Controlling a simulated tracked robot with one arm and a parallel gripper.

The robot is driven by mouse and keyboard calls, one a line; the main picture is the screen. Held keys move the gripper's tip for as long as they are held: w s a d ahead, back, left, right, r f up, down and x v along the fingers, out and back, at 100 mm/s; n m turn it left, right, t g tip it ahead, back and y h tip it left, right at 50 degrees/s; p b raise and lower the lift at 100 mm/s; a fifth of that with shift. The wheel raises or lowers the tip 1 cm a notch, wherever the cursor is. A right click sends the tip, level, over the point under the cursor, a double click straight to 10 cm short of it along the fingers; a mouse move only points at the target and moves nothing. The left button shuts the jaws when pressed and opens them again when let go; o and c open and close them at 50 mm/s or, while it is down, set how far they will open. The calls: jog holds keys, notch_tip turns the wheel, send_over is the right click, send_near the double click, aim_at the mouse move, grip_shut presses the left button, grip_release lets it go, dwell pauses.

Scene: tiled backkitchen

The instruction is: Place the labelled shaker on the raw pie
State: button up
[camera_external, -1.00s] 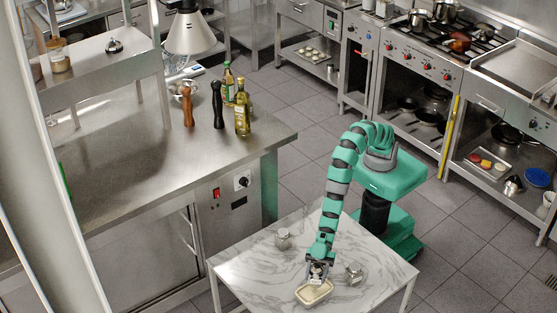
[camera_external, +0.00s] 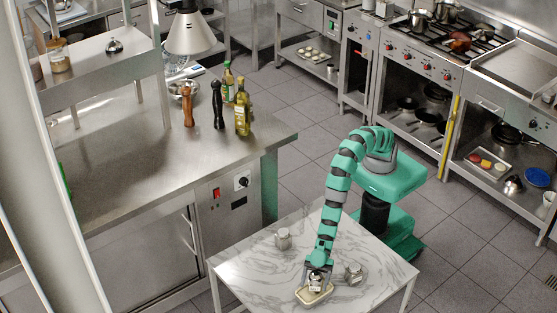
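The raw pie (camera_external: 302,298) lies in a pale rectangular dish near the front edge of the marble table. My gripper (camera_external: 316,284) points down over it, with its fingers on either side of a small silvery shaker (camera_external: 316,287). The shaker is upright at the pie's surface; I cannot tell whether its base touches. Any label is too small to read. A second silvery shaker (camera_external: 354,273) stands on the table to the right of the pie. A third one (camera_external: 283,238) stands farther back on the left.
The marble table (camera_external: 245,265) has free room left of the pie. A steel counter (camera_external: 130,165) to the left holds pepper mills (camera_external: 218,105) and bottles (camera_external: 242,110). Stoves line the back right.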

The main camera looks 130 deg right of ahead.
jog(key=shift+s, duration=0.1)
jog(key=p+v, duration=0.2)
jog(key=v, duration=1)
